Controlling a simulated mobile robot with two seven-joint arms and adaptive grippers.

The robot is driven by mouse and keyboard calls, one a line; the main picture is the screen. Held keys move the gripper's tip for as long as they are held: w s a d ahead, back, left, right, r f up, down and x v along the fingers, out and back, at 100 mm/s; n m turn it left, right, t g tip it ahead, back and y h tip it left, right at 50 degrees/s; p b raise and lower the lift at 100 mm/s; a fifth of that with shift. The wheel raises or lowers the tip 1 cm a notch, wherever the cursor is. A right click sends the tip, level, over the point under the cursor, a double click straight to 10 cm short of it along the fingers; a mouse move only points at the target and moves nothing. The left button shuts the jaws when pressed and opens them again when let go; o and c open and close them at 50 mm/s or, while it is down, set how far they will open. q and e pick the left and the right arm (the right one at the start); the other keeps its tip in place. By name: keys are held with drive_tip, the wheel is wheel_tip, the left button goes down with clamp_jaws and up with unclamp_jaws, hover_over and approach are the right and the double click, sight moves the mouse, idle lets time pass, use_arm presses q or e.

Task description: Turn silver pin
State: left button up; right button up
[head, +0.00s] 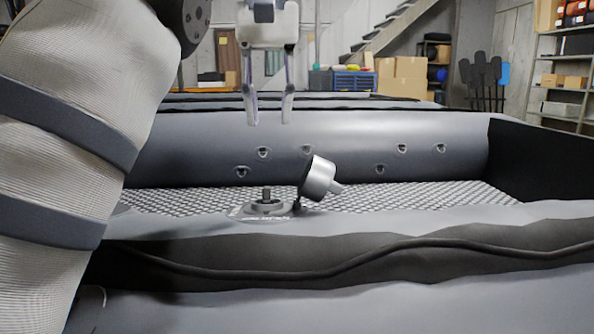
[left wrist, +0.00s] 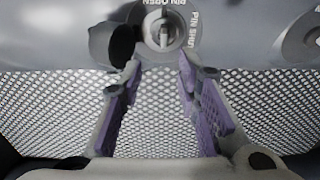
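The silver pin (left wrist: 163,32) stands in the middle of a round grey valve (left wrist: 182,14) at the top of the left wrist view. The lettering around it reads "PIN OPEN" and "PIN SHUT". In the head view the pin (head: 266,194) rises from the valve (head: 265,208) on the boat's near tube. My left gripper (head: 270,115) points down, its fingers apart with nothing between them, above the valve in the picture. Its purple-padded fingers show in the left wrist view (left wrist: 160,70), with the pin beyond their tips. My right gripper is not in view.
An open valve cap (head: 318,178) stands tilted right beside the valve; it looks dark in the left wrist view (left wrist: 112,42). The grey inflatable boat (head: 400,222) has a mesh-patterned floor (head: 420,195). Shelves (head: 565,75), boxes (head: 405,75) and paddles (head: 485,80) stand far behind.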

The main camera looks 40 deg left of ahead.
sight(267, 188)
use_arm(q)
drive_tip(key=f, duration=0.3)
drive_tip(key=s+f, duration=0.1)
drive_tip(key=f, duration=0.3)
drive_tip(key=f+p, duration=0.1)
drive_tip(key=f, duration=0.2)
drive_tip(key=shift+s+f, duration=0.2)
drive_tip(key=shift+w+f, duration=0.15)
drive_tip(key=shift+f, duration=0.45)
clamp_jaws()
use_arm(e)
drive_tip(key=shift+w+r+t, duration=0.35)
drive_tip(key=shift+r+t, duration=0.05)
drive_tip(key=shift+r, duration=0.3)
